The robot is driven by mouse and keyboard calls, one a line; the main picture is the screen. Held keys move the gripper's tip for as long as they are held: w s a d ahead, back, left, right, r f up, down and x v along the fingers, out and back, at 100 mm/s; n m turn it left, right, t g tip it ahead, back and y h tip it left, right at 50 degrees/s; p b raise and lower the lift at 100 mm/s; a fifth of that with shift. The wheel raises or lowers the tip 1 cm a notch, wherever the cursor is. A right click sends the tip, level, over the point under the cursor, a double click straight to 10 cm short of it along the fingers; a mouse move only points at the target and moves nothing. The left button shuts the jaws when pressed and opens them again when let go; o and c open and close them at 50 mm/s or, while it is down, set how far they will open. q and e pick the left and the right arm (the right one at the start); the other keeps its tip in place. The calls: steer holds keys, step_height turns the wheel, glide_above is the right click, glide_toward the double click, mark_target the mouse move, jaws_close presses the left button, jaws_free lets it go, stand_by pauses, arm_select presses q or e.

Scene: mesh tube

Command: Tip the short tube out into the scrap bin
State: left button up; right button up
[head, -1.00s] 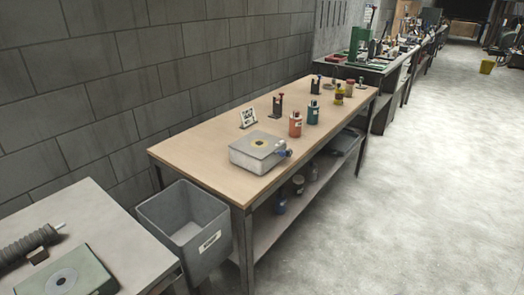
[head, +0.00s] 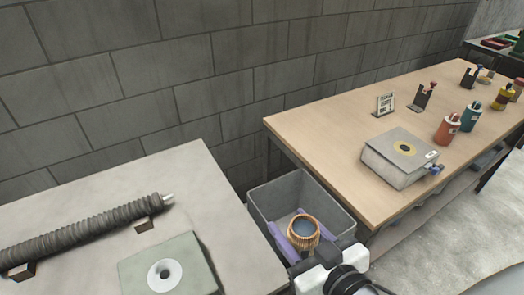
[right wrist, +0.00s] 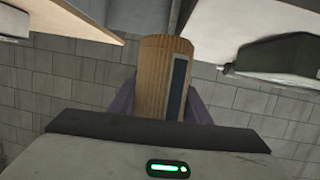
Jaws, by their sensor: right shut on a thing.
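The short tube (head: 304,232) is a ribbed copper-brown cylinder. Its open top faces up toward the head camera, with a dark blue-grey inside; I cannot tell what it holds. My right gripper (head: 301,236) is shut on it, with a purple finger on either side. In the right wrist view the tube (right wrist: 163,78) shows a dark stripe along its side, between the purple fingers. The grey scrap bin (head: 267,198) stands between the two tables. In the head view the tube overlaps the bin's front part; its height over the rim is unclear. My left gripper is not in view.
A pale table (head: 190,172) at left bears a long ribbed hose (head: 85,232) on blocks and a green-grey box (head: 185,250). A wooden-topped bench (head: 320,130) at right holds a grey box (head: 385,163) and several bottles. A block wall stands behind.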

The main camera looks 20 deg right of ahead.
arm_select(q)
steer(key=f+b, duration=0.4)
steer(key=b, duration=0.1)
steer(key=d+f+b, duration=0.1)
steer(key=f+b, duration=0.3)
steer(key=b, duration=0.2)
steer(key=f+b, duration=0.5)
steer(key=b, duration=0.1)
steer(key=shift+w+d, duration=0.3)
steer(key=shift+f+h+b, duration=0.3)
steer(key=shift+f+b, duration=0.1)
steer(key=shift+b, duration=0.8)
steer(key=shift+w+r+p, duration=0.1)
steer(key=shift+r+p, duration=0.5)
steer(key=shift+p, duration=0.1)
arm_select(e)
steer(key=w+d+f+n+t+h, duration=0.2)
steer(key=w+d+n+t+h, duration=0.1)
steer(key=w+d+n, duration=1.1)
steer(key=shift+w+n+t+h, duration=0.35)
steer(key=shift+n+t, duration=0.35)
steer(key=shift+n, duration=2.3)
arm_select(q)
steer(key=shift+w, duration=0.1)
arm_select(e)
steer(key=shift+s+f, duration=0.1)
